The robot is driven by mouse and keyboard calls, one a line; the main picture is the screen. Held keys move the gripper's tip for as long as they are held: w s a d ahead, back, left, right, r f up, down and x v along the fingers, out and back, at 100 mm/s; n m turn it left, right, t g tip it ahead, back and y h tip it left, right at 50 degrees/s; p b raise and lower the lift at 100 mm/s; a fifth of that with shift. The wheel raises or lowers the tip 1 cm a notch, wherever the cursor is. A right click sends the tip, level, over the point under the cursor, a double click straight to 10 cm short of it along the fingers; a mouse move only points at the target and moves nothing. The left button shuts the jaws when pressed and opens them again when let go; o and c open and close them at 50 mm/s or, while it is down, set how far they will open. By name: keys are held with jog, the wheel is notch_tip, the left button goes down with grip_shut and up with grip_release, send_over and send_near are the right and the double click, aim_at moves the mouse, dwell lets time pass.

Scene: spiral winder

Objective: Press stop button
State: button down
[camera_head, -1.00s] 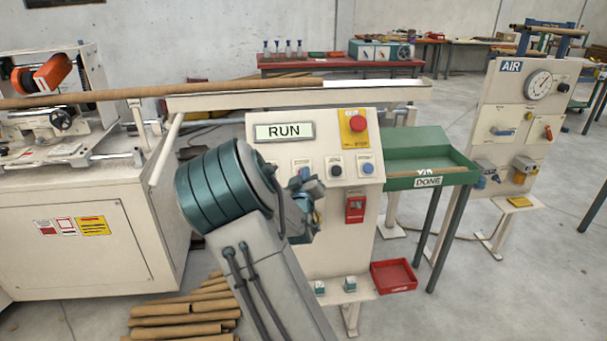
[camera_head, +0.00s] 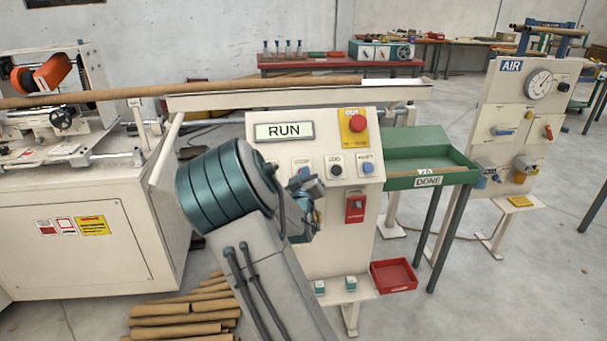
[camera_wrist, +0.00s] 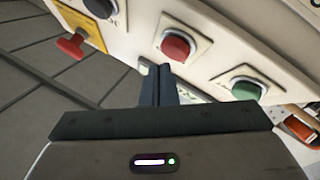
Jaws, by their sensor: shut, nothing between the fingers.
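The control panel (camera_head: 340,235) stands mid-view, with its display (camera_head: 284,131) reading RUN. In the wrist view a red round button (camera_wrist: 175,47), apparently the stop button, sits between a black button (camera_wrist: 98,8) and a green button (camera_wrist: 245,88). My gripper (camera_wrist: 159,70) is shut and empty, its fingertips close beside the red button; I cannot tell whether they touch. In the head view my gripper (camera_head: 304,182) is in front of the left of the button row and hides the stop button there.
A red mushroom button (camera_head: 356,124) on a yellow plate is at the panel's upper right. A black button (camera_head: 336,171) and a blue button (camera_head: 367,168) lie right of my gripper. A green tray (camera_head: 430,183) stands to the right. Brown tubes (camera_head: 185,318) lie on the floor.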

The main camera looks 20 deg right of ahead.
jog(key=shift+w+d+f+b, duration=0.1)
jog(key=shift+w+f+b, duration=0.15)
jog(key=shift+b, duration=0.05)
jog(key=shift+w+f+b, duration=0.25)
jog(key=shift+w+b, duration=0.05)
jog(key=shift+b, duration=0.15)
dwell(0.6)
jog(key=shift+s+r, duration=0.55)
jog(key=shift+s, duration=0.1)
dwell(0.3)
jog(key=s+r+p, duration=0.1)
jog(key=s+a+r+p, duration=0.1)
jog(key=s+r, duration=0.1)
jog(key=shift+s+a+r, duration=0.1)
jog(key=shift+s+a, duration=0.05)
jog(key=shift+s, duration=0.15)
dwell(0.9)
